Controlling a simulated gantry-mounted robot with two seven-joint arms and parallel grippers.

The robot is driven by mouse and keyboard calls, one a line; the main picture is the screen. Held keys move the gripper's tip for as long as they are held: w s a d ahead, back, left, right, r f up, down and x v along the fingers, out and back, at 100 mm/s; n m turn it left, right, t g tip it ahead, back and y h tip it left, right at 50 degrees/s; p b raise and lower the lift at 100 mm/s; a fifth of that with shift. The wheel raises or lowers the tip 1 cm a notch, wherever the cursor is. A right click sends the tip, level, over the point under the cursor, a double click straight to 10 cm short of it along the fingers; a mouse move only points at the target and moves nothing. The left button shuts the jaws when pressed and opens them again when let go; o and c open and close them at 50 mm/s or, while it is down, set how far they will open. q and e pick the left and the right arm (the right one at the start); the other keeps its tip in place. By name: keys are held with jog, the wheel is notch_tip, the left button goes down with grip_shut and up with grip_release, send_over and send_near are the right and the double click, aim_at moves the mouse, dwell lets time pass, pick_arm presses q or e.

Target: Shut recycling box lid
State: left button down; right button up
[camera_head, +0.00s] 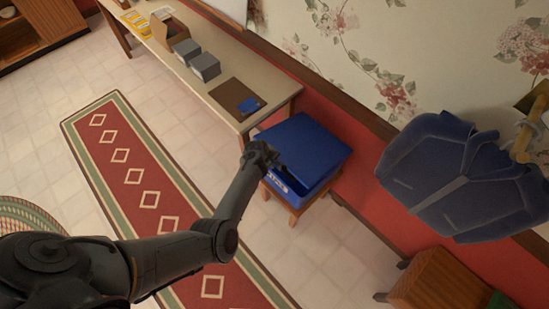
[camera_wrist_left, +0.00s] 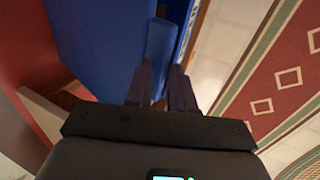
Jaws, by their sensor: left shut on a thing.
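The blue recycling box (camera_head: 284,178) stands on a small wooden stool against the red lower wall. Its flat blue lid (camera_head: 308,142) lies over the top, with a darker band under its front edge; I cannot tell whether it is fully down. My left gripper (camera_head: 268,160) is at the lid's left front edge and partly covers it. In the left wrist view, the left gripper's fingers (camera_wrist_left: 160,88) are shut on a blue edge part of the lid (camera_wrist_left: 160,42); the exact contact is hard to see. My right gripper is not in view.
A long table (camera_head: 226,112) with grey boxes (camera_head: 205,66) and a brown folder (camera_head: 237,97) stands left of the box. A dark blue jacket (camera_head: 440,170) hangs at the right, above a wooden cabinet (camera_head: 435,280). A red runner (camera_head: 140,180) covers the floor.

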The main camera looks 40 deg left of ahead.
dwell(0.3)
pick_arm(q)
jog(key=c, duration=1.2)
grip_release()
jog(key=shift+o, duration=0.2)
jog(key=p+v, duration=0.3)
jog(key=v, duration=0.7)
jog(key=shift+r, duration=0.35)
jog(key=shift+s, duration=0.1)
